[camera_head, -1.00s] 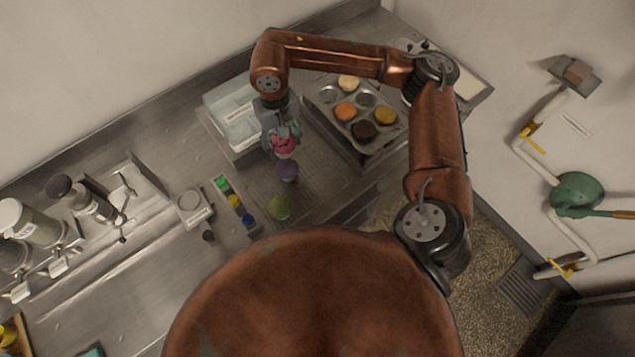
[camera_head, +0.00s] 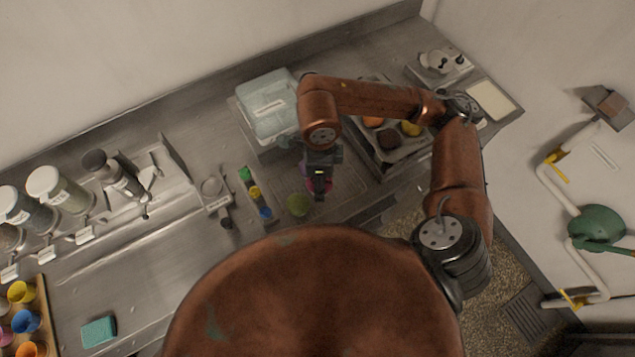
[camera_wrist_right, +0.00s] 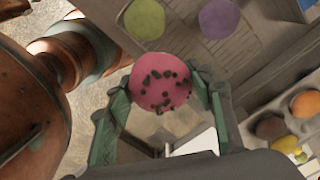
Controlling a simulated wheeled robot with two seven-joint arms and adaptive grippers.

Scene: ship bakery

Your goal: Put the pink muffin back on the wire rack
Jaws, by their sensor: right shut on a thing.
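The pink muffin (camera_wrist_right: 160,82) with dark specks is held between the fingers of my right gripper (camera_wrist_right: 162,92) in the right wrist view. In the head view my right gripper (camera_head: 319,187) points down over the wire rack (camera_head: 347,187) and hides most of the pink muffin. I cannot tell whether the muffin touches the rack. My left gripper is not in view.
A muffin tin (camera_head: 408,153) with several muffins stands right of the rack, partly behind my arm. A clear lidded box (camera_head: 268,108) stands behind the rack.

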